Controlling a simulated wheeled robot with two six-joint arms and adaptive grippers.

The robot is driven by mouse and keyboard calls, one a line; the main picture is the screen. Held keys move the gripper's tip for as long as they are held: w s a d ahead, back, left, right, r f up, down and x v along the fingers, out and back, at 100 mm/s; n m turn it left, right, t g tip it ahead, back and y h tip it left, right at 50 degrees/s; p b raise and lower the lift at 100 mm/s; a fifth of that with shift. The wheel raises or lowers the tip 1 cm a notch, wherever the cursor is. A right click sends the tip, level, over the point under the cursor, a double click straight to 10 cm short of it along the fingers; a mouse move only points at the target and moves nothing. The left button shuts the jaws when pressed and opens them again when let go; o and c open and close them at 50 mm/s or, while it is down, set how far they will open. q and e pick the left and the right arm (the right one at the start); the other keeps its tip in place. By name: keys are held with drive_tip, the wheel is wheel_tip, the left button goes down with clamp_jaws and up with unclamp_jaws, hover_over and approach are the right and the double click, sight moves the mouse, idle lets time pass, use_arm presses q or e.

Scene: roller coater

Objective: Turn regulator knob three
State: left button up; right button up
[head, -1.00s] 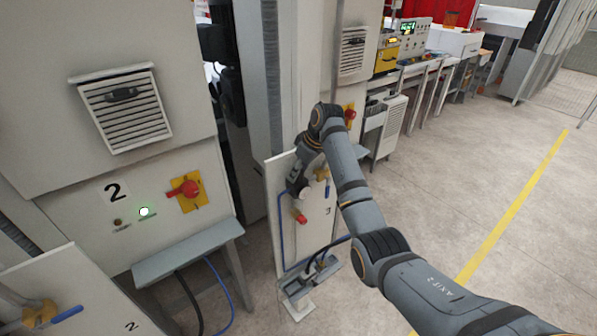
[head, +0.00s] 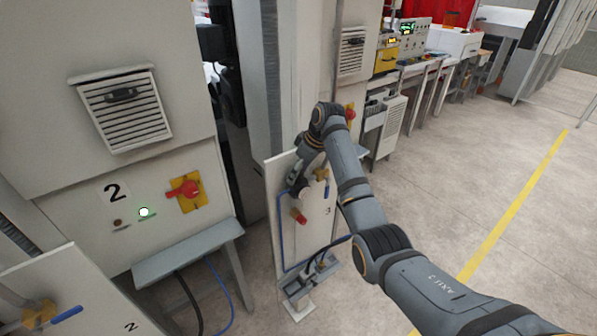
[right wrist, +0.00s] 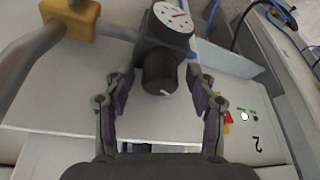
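The board marked 3 (head: 278,222) stands in the middle of the head view. My right gripper (head: 295,176) is at its upper left part, and the regulator there is largely hidden by the gripper and wrist. In the right wrist view the regulator (right wrist: 177,45) is dark, with a white round gauge and a black knob (right wrist: 160,74). My right gripper (right wrist: 160,92) is open, with one finger on each side of the knob. Gaps show between the fingers and the knob. My left gripper is not in view.
A yellow valve body (head: 322,174) sits right of the gripper, and a red-tipped part (head: 299,216) sits below it. Machine panel 2 (head: 75,215) and board 2 (head: 70,290) are at the left. The floor (head: 470,180) at right is clear.

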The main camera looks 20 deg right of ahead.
drive_tip(key=shift+r, duration=0.2)
drive_tip(key=v, duration=0.7)
drive_tip(key=shift+r, duration=0.25)
drive_tip(key=shift+s+d, duration=0.1)
drive_tip(key=shift+s, duration=0.05)
